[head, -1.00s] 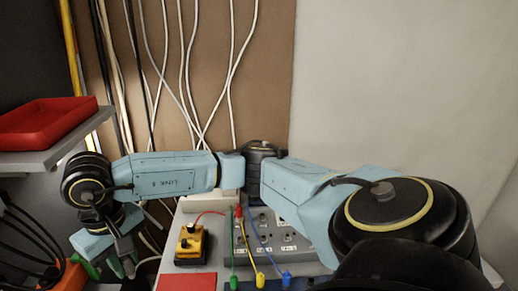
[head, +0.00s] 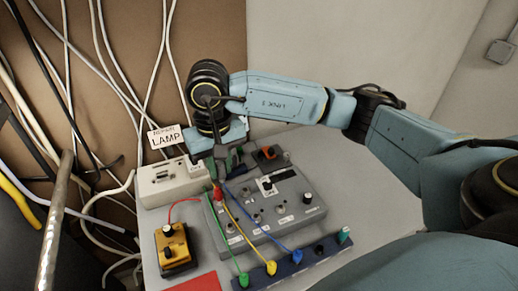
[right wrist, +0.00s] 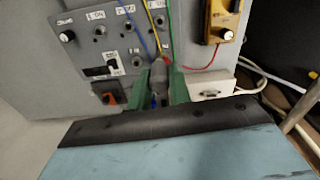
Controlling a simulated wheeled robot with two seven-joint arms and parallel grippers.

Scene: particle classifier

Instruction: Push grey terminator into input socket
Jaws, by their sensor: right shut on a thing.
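My right gripper (head: 228,166) is over the back left part of the grey panel box (head: 290,212), pointing down. In the right wrist view its green fingers (right wrist: 158,92) are shut on a small grey piece (right wrist: 159,72), which looks like the grey terminator. The piece is near the panel's edge; I cannot tell whether it touches a socket. The fingers mostly hide it in the head view, and I cannot make out which socket is the input. My left gripper is not in view.
A red plug (head: 218,194) and yellow, green and blue leads lie close to the gripper. A white lamp box (head: 168,185) stands left, a yellow box (head: 175,250) in front. A dark blue rack (head: 295,262) holds several plugs. The table's right side is clear.

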